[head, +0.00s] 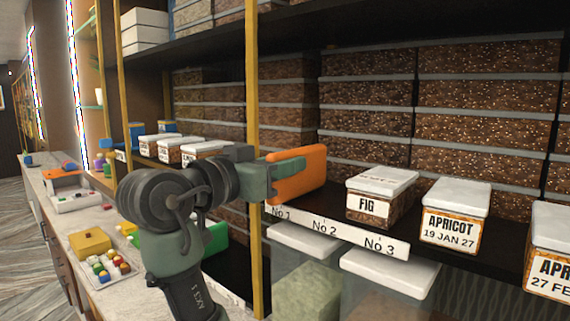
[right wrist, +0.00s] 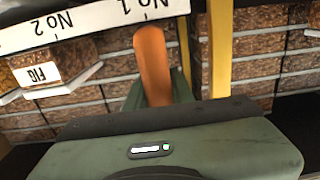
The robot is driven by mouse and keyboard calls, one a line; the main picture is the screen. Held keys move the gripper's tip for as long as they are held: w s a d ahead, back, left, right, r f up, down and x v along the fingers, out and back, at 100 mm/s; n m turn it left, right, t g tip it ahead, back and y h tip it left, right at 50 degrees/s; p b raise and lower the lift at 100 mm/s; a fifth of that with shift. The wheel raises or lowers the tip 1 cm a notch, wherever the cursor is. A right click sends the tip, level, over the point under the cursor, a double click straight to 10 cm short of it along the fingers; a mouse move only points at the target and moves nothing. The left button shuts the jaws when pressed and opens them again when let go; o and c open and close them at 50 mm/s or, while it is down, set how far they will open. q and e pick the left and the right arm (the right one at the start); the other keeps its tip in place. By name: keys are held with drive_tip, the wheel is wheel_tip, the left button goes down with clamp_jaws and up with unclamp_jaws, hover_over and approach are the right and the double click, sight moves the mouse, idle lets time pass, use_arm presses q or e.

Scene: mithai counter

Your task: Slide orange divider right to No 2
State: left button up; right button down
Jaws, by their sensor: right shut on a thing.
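The orange divider (head: 300,176) stands upright on the shelf, just right of the yellow post, by the No 1 mark of the white label strip (head: 345,237). In the right wrist view, which is upside down, the divider (right wrist: 152,62) lines up with the No 1 mark on the strip (right wrist: 90,22). My right gripper (head: 285,168) is shut on the divider, with a finger along its face. The No 2 mark lies to the right of the divider. My left gripper is not in view.
A FIG box (head: 381,183) stands on the shelf right of the divider, with an APRICOT box (head: 455,208) beyond it. The yellow post (head: 252,110) is close to my right gripper's left. The shelf between the divider and the FIG box is clear.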

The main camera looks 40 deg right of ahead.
idle(0.3)
drive_tip(key=s+b, duration=0.2)
drive_tip(key=s, duration=0.1)
drive_tip(key=shift+s+d+f, duration=0.1)
drive_tip(key=shift+s+d, duration=0.05)
drive_tip(key=shift+s, duration=0.25)
drive_tip(key=shift+s+r, duration=0.2)
drive_tip(key=shift+s, duration=0.2)
drive_tip(key=c, duration=1.2)
unclamp_jaws()
drive_tip(key=shift+w+d, duration=0.1)
drive_tip(key=shift+f, duration=0.1)
drive_tip(key=a+b, duration=0.4)
drive_tip(key=a, duration=0.3)
drive_tip(key=shift+s+a, duration=0.4)
